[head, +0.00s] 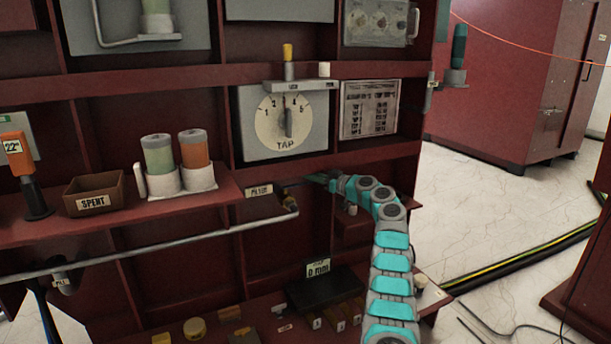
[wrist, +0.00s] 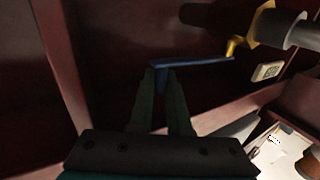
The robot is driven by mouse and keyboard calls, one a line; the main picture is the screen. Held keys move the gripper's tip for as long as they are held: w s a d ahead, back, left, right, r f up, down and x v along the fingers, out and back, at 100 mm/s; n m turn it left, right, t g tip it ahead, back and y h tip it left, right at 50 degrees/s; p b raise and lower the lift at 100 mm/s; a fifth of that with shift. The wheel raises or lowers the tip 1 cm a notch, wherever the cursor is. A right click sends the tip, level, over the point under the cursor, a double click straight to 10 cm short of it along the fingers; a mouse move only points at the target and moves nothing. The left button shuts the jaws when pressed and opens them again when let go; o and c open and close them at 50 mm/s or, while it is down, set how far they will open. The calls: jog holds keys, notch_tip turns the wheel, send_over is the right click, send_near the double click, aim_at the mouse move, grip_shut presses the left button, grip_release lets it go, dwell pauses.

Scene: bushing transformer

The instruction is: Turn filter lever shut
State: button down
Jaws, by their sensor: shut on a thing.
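The filter lever is a blue bar (wrist: 195,63) in the wrist view. It runs from a yellow valve (wrist: 237,46) at the right to my fingertips at the left. The valve sits at the end of a grey pipe (wrist: 285,29). My gripper (wrist: 162,75) is shut on the free end of the lever. In the head view my gripper (head: 320,178) is in front of the red cabinet, right of the FILTER label (head: 259,190) and near the pipe's end (head: 290,206). The lever is too small and dark to make out there.
The TAP dial (head: 284,120) is above my gripper. A shelf at left holds a SPENT bin (head: 94,194) and two canisters (head: 178,163). A lower shelf carries a dark box (head: 325,288) and small parts. Open floor (head: 465,215) lies to the right.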

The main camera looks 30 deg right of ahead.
jog(key=shift+a+f, duration=0.1)
jog(key=shift+f, duration=0.2)
jog(key=c, duration=1.2)
grip_release()
jog(key=shift+w, duration=0.15)
jog(key=o, duration=0.3)
jog(key=shift+r, duration=0.1)
jog(key=shift+o, duration=0.2)
jog(key=shift+r, duration=0.1)
jog(key=v, duration=0.8)
jog(key=shift+b, duration=0.3)
